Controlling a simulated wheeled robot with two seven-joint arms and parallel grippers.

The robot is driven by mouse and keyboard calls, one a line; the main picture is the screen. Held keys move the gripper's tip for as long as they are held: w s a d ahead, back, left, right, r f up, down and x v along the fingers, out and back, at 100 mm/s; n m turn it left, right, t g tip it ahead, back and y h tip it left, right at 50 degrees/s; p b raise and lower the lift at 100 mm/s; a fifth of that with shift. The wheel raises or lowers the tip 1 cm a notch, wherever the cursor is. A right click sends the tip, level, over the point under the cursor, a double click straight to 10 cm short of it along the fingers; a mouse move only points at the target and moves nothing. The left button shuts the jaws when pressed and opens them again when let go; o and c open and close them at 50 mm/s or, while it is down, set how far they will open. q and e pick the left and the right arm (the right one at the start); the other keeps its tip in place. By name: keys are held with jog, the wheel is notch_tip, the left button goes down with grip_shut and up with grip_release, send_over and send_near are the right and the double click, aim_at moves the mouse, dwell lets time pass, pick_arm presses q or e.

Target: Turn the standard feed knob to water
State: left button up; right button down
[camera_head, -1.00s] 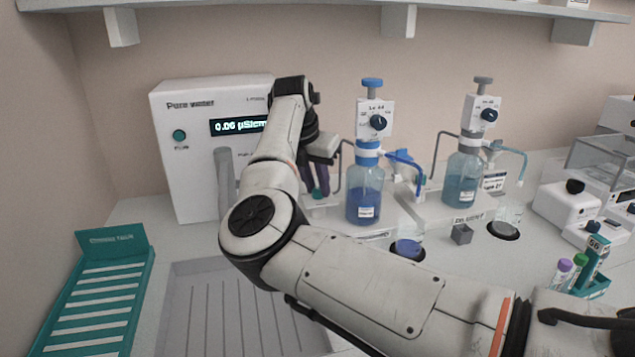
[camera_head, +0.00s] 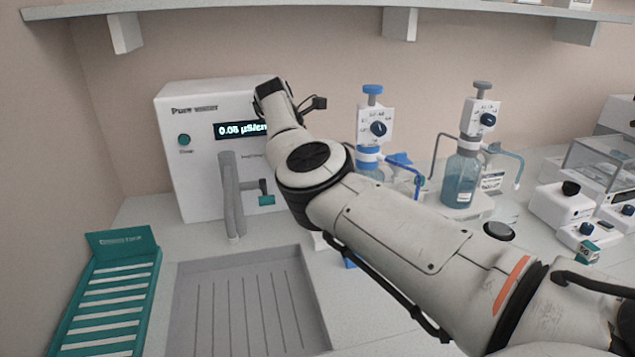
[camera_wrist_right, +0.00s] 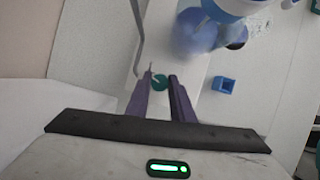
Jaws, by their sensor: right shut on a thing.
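Two bottle-top dispensers each carry a dark round knob on a white head: the blue-topped one's knob (camera_head: 379,128) and the grey-topped one's knob (camera_head: 488,119). I cannot read which is the standard feed. The blue bottle's lower part is behind my right arm. My right gripper (camera_wrist_right: 161,80) shows in the right wrist view, its purple fingers close together on a small teal round thing (camera_wrist_right: 160,83). It is apart from the blurred blue-and-white dispenser (camera_wrist_right: 205,25) at the top. In the head view my arm hides this gripper. My left gripper is not in view.
A white pure water unit (camera_head: 185,150) with a grey tap (camera_head: 232,195) stands behind a grey drain tray (camera_head: 240,310). A teal rack (camera_head: 110,300) is at left. A small blue square holder (camera_wrist_right: 223,85) is near the gripper. White instruments (camera_head: 562,205) stand at right.

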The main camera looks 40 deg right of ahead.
dwell(0.5)
jog(key=c, duration=1.5)
grip_release()
jog(key=shift+c, duration=0.2)
